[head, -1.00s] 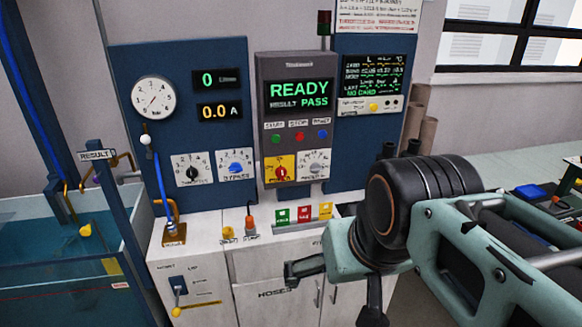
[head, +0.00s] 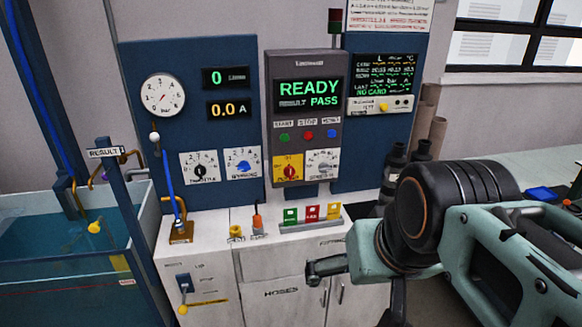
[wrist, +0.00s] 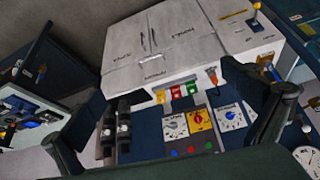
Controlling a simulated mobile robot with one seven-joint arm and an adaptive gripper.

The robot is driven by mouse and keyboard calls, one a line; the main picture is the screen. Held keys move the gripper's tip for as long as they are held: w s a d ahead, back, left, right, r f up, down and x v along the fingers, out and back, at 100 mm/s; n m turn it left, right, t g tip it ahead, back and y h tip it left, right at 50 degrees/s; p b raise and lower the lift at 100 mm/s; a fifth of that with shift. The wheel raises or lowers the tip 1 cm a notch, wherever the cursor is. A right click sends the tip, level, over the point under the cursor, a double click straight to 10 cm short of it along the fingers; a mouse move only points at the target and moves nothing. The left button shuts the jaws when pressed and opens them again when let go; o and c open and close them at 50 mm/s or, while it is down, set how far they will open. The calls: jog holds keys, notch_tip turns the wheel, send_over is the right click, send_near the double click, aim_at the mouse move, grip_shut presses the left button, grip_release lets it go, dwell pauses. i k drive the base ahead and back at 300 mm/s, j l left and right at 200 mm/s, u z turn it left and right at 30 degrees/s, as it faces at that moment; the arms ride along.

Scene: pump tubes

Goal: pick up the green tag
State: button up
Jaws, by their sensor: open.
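The green tag (head: 290,215) stands upright at the left end of a small rack (head: 312,226) on the white cabinet top, beside a red tag (head: 312,211) and a yellow tag (head: 333,210). In the wrist view the green tag (wrist: 191,88) is at the right end of the row, between my spread fingers in the picture but beyond them. My gripper (head: 352,294) is open and empty, in front of the cabinet and lower right of the tags in the head view. Its two fingers also frame the wrist view (wrist: 172,128).
A control panel (head: 306,120) reading READY rises behind the tags. A yellow fitting (head: 236,232) and an orange-topped plug (head: 257,222) stand left of the rack. Dark cylinders (head: 393,170) stand to its right. A water tank (head: 60,255) is at far left.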

aim_at(289, 220)
jog(key=i+j, duration=0.15)
jog(key=j, duration=0.15)
jog(key=i+j, duration=0.1)
jog(key=j, duration=0.25)
jog(key=i+j, duration=0.15)
jog(key=j, duration=0.15)
jog(key=i+j, duration=0.1)
jog(key=j, duration=0.2)
jog(key=i+j+z, duration=0.2)
jog(key=j+z, duration=0.2)
jog(key=j, duration=0.2)
